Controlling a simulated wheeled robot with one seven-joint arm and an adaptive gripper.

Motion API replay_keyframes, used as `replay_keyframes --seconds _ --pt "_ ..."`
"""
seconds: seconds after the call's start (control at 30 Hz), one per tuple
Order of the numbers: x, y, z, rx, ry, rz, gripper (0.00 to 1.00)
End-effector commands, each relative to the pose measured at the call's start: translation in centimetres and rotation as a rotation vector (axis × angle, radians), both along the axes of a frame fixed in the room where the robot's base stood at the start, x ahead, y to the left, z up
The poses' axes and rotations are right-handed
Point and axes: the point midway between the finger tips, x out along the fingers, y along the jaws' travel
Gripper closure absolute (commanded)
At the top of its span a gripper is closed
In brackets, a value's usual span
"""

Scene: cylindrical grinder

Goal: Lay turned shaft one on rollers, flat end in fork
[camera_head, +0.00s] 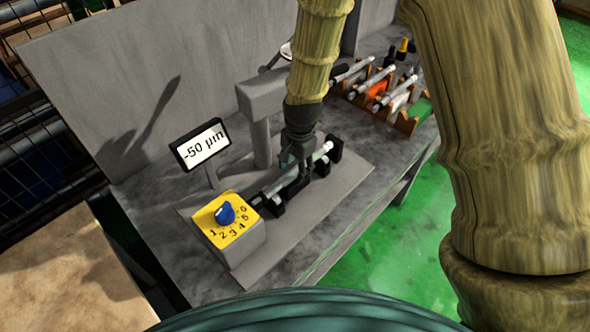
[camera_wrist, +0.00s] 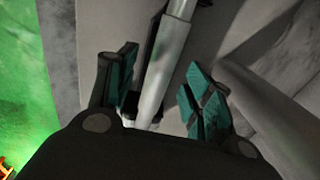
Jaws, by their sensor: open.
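A light metal shaft (camera_head: 322,151) lies slantwise along the dark supports (camera_head: 325,165) of the grinder. In the wrist view the shaft (camera_wrist: 165,60) runs between my two teal-padded fingers, and a thicker and a narrower section show. My gripper (camera_head: 295,163) is over the middle of the shaft, pointing down. In the wrist view my gripper (camera_wrist: 161,58) is open, with a gap on the right side of the shaft; the left finger is closer to it. My gripper hides part of the shaft and supports. I cannot make out the fork or whether the flat end sits in it.
A display (camera_head: 201,143) reads -50 µm. A yellow box (camera_head: 236,236) with a blue knob stands at the near end. A grey wheel-head column (camera_head: 261,142) stands behind the shaft. A rack (camera_head: 406,123) with several shafts stands at the back right. The front right bench top is clear.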

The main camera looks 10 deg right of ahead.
Motion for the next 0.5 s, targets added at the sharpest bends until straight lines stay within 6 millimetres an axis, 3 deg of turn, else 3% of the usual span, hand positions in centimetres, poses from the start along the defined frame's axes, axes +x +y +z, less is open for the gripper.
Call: replay_keyframes --seconds 0.2,0.5 --pt "0.1 0.1 -1.2 0.0 0.0 0.0 0.49" --pt "0.1 0.1 -1.4 0.0 -0.001 0.0 0.49"
